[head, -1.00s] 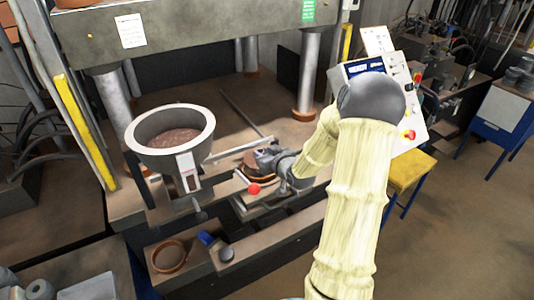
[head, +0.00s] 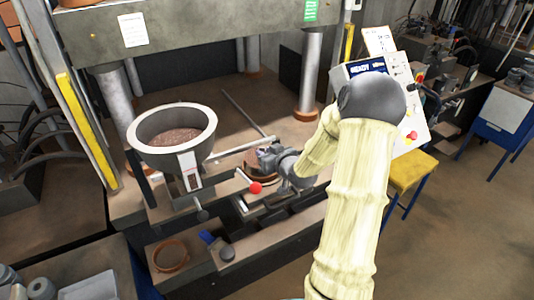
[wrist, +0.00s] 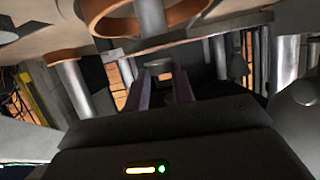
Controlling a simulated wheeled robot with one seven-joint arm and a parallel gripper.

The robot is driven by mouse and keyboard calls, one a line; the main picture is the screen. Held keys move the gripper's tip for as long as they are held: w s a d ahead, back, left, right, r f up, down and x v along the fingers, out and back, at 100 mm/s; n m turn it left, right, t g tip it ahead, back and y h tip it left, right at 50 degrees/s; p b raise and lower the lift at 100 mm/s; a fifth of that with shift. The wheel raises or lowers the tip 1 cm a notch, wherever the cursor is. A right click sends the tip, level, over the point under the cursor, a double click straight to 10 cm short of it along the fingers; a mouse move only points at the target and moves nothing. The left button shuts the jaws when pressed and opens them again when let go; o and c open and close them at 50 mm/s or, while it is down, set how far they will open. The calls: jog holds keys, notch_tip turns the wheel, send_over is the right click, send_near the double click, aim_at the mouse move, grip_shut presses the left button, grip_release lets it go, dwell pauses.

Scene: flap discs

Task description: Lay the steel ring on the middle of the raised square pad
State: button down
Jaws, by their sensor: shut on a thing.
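In the head view my gripper (head: 264,153) is over the press bed, right of the grey hopper and just behind the red ball knob. In the wrist view its two purplish fingers (wrist: 160,92) point away from the camera and are closed on a small grey piece (wrist: 165,70). The piece fits the steel ring, but its round shape does not show clearly. I cannot pick out the raised square pad; my gripper and wrist cover part of the bed there.
The hopper (head: 175,133) of brown grains stands close left of my gripper. A red ball knob (head: 255,188) juts out in front. Steel columns (head: 308,75) flank the bed. A brown ring (head: 171,255) lies in the front tray. A control panel (head: 385,95) stands at right.

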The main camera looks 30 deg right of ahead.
jog(key=shift+f+b, duration=0.65)
dwell(1.1)
jog(key=c, duration=1.1)
grip_release()
jog(key=b+v, duration=0.4)
jog(key=v, duration=1.3)
jog(key=shift+s, duration=0.2)
jog(key=shift+r, duration=0.1)
jog(key=shift+w, duration=0.1)
